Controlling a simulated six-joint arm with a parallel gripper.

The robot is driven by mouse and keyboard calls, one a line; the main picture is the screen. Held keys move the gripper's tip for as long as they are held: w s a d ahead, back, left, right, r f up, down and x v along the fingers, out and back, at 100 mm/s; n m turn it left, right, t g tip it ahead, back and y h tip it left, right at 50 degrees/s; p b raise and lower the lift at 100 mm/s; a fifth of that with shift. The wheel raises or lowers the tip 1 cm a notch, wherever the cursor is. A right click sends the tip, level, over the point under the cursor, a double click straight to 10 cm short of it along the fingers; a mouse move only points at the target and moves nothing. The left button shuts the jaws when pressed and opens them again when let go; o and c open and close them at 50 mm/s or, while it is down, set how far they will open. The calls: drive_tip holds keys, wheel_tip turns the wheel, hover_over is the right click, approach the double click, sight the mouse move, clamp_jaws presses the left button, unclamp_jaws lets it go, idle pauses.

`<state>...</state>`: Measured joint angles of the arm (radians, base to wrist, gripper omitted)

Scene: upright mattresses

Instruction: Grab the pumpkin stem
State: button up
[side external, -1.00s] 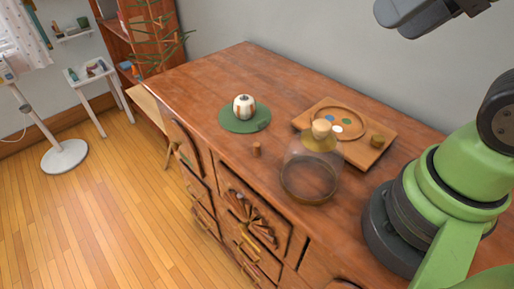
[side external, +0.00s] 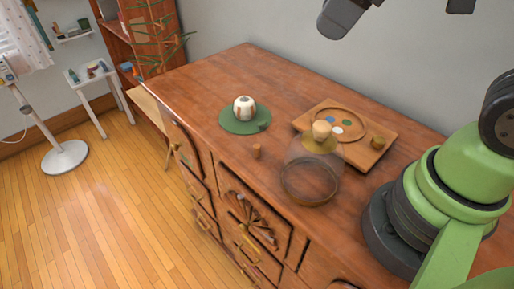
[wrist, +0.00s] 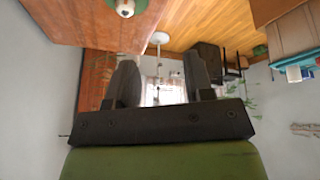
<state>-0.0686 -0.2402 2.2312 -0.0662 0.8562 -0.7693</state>
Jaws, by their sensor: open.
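A small white pumpkin-like object (side external: 244,107) with brown markings sits on a round green mat (side external: 231,124) on the wooden dresser. It also shows at the top edge of the wrist view (wrist: 124,7). My gripper (side external: 398,14) is open at the top of the side view, well above the dresser and to the right of the pumpkin. In the wrist view its two fingers (wrist: 160,72) are apart with nothing between them.
A glass jar (side external: 310,178) with a wooden knob stands right of the peg. Behind it lies a wooden tray (side external: 365,155) with a round dish, coloured discs and a small brown piece. The dresser top (side external: 215,85) left of the mat is clear. A wall (side external: 270,25) rises behind.

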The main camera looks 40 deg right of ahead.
drive_tip(key=w+a+f+n+g, duration=0.1)
drive_tip(key=w+f+n+g, duration=0.1)
drive_tip(key=w+f+n, duration=0.3)
drive_tip(key=n+g+h, duration=0.2)
drive_tip(key=n+g, duration=0.1)
drive_tip(key=n, duration=1.2)
hover_over(257, 146)
wheel_tip(257, 146, down, 14)
drive_tip(key=r, duration=0.1)
drive_tip(key=shift+n, duration=0.5)
drive_tip(key=f, duration=0.5)
drive_tip(key=shift+w, duration=0.3)
drive_tip(key=shift+s+f, duration=0.15)
drive_tip(key=shift+f, duration=1.4)
drive_tip(key=shift+s+f, duration=0.1)
drive_tip(key=shift+f, duration=1.45)
clamp_jaws()
